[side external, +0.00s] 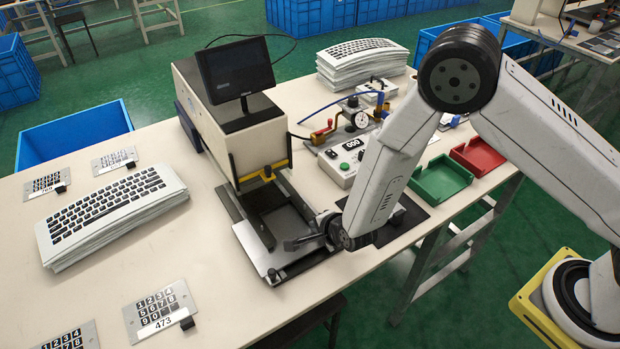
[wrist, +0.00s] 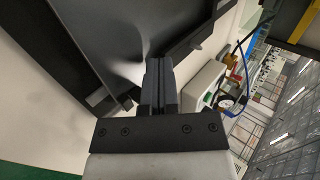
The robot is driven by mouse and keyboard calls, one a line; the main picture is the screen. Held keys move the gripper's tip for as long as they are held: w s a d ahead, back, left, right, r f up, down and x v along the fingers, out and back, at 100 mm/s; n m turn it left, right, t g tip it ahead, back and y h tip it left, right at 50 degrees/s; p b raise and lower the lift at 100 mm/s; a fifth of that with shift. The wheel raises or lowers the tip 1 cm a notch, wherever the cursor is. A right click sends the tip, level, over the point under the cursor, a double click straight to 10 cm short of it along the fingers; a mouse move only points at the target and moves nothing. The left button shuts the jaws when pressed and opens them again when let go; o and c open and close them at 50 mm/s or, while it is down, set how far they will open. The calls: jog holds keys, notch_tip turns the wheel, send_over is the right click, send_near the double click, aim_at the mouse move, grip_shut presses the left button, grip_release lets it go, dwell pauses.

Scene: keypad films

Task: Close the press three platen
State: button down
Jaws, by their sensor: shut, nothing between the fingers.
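The press (side external: 235,125), a cream and black machine with a monitor on top, stands on the bench. A dark platen frame with a grey plate (side external: 285,222) lies low in front of the press on rails. My gripper (side external: 292,244) is shut and empty, low at the front right part of this frame. In the wrist view my closed fingers (wrist: 158,68) point at the dark frame parts (wrist: 190,42). I cannot tell whether the fingertips touch the frame. No "three" label is readable on the press.
A control box (side external: 343,160) and a gauge fixture (side external: 358,118) stand right of the press. Green (side external: 441,180) and red (side external: 478,156) trays lie farther right. A stack of keypad films (side external: 112,215) and small number plates (side external: 158,310) lie left. The bench's front edge is close to my gripper.

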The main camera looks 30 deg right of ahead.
aim_at(294, 203)
jog(key=w, duration=1)
jog(key=shift+s, duration=0.15)
dwell(0.4)
jog(key=shift+s, duration=0.75)
jog(key=s, duration=0.2)
jog(key=shift+s+r, duration=0.25)
jog(key=shift+s, duration=0.1)
jog(key=shift+v, duration=4.7)
jog(key=shift+f, duration=0.1)
